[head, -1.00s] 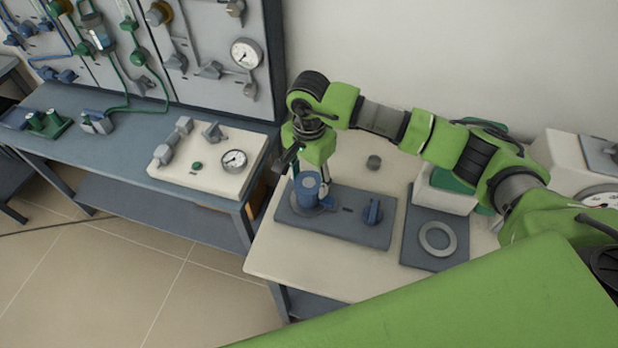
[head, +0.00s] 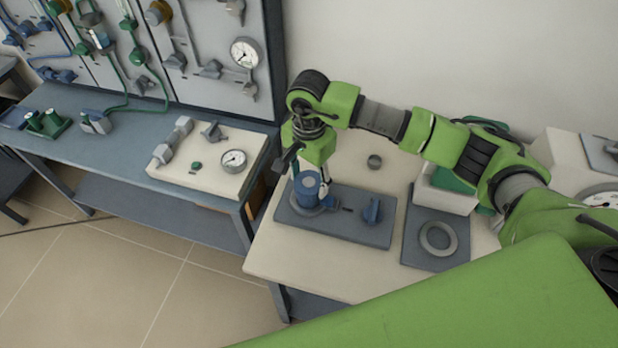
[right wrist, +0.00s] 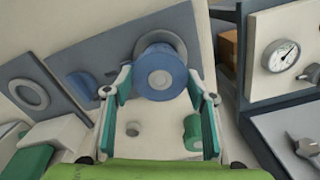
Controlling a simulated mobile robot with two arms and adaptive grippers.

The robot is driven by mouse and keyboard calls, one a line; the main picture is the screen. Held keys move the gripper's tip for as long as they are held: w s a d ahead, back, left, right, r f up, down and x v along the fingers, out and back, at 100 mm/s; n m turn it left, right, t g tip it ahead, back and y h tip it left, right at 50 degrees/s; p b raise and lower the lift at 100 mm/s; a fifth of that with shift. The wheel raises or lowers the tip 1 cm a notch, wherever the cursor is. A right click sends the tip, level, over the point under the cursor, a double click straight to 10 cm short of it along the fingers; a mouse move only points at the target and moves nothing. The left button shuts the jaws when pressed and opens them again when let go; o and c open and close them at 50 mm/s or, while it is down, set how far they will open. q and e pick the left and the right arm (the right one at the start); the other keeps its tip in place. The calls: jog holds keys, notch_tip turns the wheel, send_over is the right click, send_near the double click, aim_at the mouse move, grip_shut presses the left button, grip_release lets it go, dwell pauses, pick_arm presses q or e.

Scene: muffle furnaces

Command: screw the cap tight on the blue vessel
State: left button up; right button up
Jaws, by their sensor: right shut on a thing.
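The blue vessel (head: 305,194) stands upright in a round grey seat at the left end of a dark grey plate (head: 345,230). Its round blue top with a paler grey disc, which I take as the cap (right wrist: 160,78), shows in the right wrist view. My right gripper (head: 311,177) points down from above, with its fingers on either side of this top and shut on it. The right wrist view also shows the gripper (right wrist: 160,86). The seam between cap and vessel cannot be made out. My left gripper is not in view.
A blue knob (head: 371,210) sits on the same plate. A small grey cylinder (head: 374,162) stands behind it. To the right is a dark plate with a grey ring (head: 438,238). A bench with a gauge box (head: 205,165) is at left. The table's front strip is clear.

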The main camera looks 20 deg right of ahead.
dwell(0.3)
jog(key=o, duration=1.4)
notch_tip(320, 180, up, 12)
jog(key=shift+f, duration=0.1)
